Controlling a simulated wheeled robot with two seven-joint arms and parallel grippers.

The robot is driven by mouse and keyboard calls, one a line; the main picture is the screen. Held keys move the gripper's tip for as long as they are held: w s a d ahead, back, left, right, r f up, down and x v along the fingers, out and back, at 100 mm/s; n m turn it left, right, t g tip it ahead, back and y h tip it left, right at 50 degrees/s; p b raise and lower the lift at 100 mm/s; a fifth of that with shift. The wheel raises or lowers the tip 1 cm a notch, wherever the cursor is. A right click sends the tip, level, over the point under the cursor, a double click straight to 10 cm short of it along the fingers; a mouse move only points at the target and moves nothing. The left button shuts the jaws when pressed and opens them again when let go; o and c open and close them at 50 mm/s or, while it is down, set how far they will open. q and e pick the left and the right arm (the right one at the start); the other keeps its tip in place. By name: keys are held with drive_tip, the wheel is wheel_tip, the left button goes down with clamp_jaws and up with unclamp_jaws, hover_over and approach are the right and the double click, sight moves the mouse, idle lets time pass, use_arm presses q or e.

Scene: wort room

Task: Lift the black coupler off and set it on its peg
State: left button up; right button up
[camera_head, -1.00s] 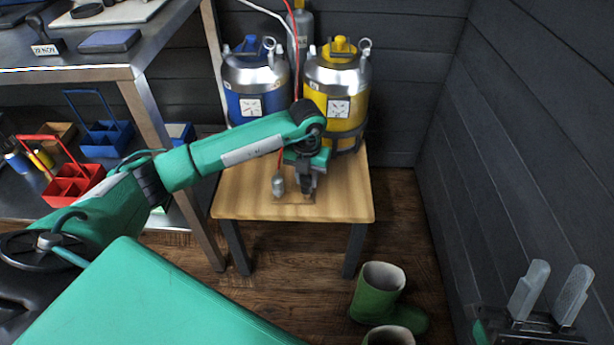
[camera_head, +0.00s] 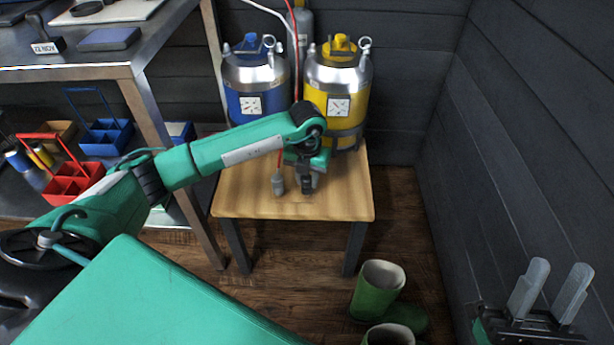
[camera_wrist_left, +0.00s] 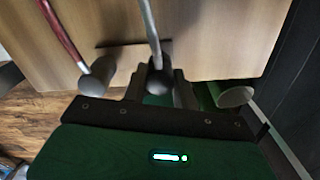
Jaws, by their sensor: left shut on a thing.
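My left gripper (camera_head: 306,182) hangs over the front of the wooden table, below the bent teal arm. It is shut on the black coupler (camera_wrist_left: 157,80), whose rounded dark body shows between the fingers in the left wrist view, with a grey hose running up from it. In the head view the dark lower end of the coupler (camera_head: 307,188) shows just under the gripper; I cannot tell how far it is from the tabletop. My right gripper (camera_head: 550,290) is open and empty at the lower right. I cannot identify the peg for certain.
A grey coupler (camera_head: 278,184) on a red hose is close left of my left gripper. A blue keg (camera_head: 250,78) and a yellow keg (camera_head: 322,95) stand at the back of the wooden table (camera_head: 240,205).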

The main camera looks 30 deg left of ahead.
use_arm(q)
drive_tip(key=o, duration=1.6)
drive_tip(key=shift+r, duration=0.1)
drive_tip(key=shift+r+p, duration=2.7)
drive_tip(key=shift+r, duration=0.75)
